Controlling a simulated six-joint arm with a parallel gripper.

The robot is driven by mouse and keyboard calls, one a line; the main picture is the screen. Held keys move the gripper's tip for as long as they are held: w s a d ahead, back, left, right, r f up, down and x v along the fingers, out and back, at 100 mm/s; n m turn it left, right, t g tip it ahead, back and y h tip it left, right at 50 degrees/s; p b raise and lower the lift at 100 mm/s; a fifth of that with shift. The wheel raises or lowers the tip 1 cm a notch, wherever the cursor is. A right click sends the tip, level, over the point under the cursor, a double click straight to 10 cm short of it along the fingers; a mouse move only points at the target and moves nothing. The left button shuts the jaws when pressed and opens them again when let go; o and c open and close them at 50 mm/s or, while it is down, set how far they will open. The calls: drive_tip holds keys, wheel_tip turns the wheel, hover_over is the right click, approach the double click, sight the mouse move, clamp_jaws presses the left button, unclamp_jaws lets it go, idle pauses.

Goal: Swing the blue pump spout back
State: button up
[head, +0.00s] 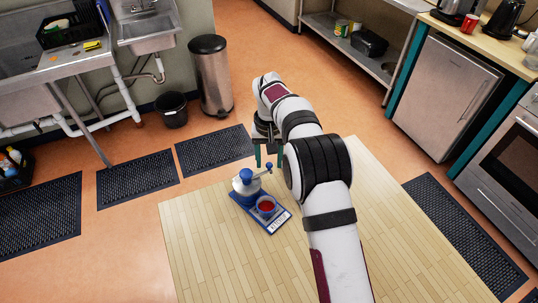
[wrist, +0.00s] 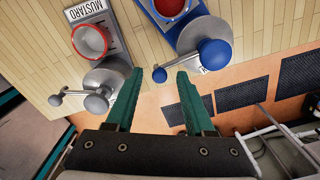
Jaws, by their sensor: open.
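The blue pump (head: 247,184) stands upright on a blue base on the wooden floor area. A cup with red contents (head: 266,206) sits in front of the pump on the same base. The pump's blue dome (wrist: 215,53) and its spout knob (wrist: 160,75) also show in the wrist view. My gripper (head: 269,158) is open with green fingers, just beyond the knob. In the wrist view the knob appears between my fingertips (wrist: 158,78); contact cannot be told.
A grey pump (wrist: 104,82) with a "MUSTARD" label and a red-rimmed cup (wrist: 90,40) stands beside the blue one; it is hidden in the head view. Black mats (head: 138,179) lie behind. Wooden floor (head: 215,255) in front is clear.

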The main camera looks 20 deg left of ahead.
sight(269, 164)
wheel_tip(269, 164, up, 16)
drive_tip(key=shift+f, duration=0.15)
idle(0.3)
drive_tip(key=s+d+r+m, duration=0.2)
drive_tip(key=s+d+r, duration=0.15)
drive_tip(key=d, duration=0.45)
drive_tip(key=s+d+r+m, duration=0.25)
drive_tip(key=s+d, duration=0.25)
drive_tip(key=d, duration=0.3)
drive_tip(key=s+d+f+m+y, duration=0.1)
drive_tip(key=s+d+f, duration=0.3)
drive_tip(key=s, duration=0.8)
drive_tip(key=s+d+f+m, duration=0.4)
drive_tip(key=s+d+f, duration=0.1)
drive_tip(key=s, duration=0.7)
drive_tip(key=shift+d+y, duration=0.15)
drive_tip(key=shift+y, duration=0.25)
